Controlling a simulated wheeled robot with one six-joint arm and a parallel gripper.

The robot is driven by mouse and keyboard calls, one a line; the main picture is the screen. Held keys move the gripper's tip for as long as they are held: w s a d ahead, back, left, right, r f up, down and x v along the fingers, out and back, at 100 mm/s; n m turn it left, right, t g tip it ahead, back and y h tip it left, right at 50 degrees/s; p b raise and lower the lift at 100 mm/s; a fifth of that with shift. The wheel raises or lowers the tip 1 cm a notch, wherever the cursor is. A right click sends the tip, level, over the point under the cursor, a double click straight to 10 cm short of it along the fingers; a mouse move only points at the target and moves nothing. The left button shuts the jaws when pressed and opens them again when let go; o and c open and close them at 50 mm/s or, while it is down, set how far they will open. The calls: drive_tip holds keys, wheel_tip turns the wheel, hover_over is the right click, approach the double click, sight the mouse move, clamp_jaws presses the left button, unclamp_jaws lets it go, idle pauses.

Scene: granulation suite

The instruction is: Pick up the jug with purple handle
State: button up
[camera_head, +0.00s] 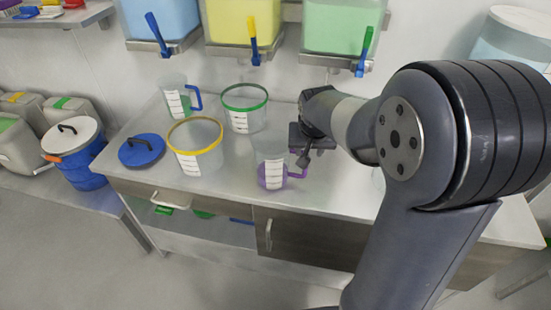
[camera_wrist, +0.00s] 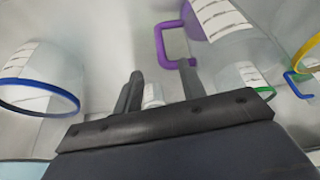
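The jug with the purple handle (camera_head: 271,174) is clear, with a white label and a purple lower part. It stands upright on the steel counter (camera_head: 338,188), its handle on the right side. My gripper (camera_head: 304,160) is beside the handle, slightly above and to its right. In the wrist view the purple handle (camera_wrist: 162,42) and part of the jug (camera_wrist: 222,22) show at the top, beyond the fingertips. The two fingers (camera_wrist: 161,76) are apart, and nothing is visibly held between them. I cannot tell whether a finger touches the handle.
A yellow-rimmed container (camera_head: 197,148), a green-rimmed container (camera_head: 244,110) and a blue-handled jug (camera_head: 176,98) stand left of the jug. A blue lid (camera_head: 141,150) lies farther left. A blue-rimmed clear container (camera_wrist: 42,78) shows in the wrist view. Colored bins (camera_head: 243,24) hang above.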

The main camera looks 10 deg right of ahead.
drive_tip(key=p, duration=0.1)
hover_over(304, 177)
drive_tip(key=shift+d+f, duration=0.1)
drive_tip(key=shift+f, duration=4.05)
drive_tip(key=shift+c, duration=0.3)
clamp_jaws()
drive_tip(key=shift+w+r, duration=0.1)
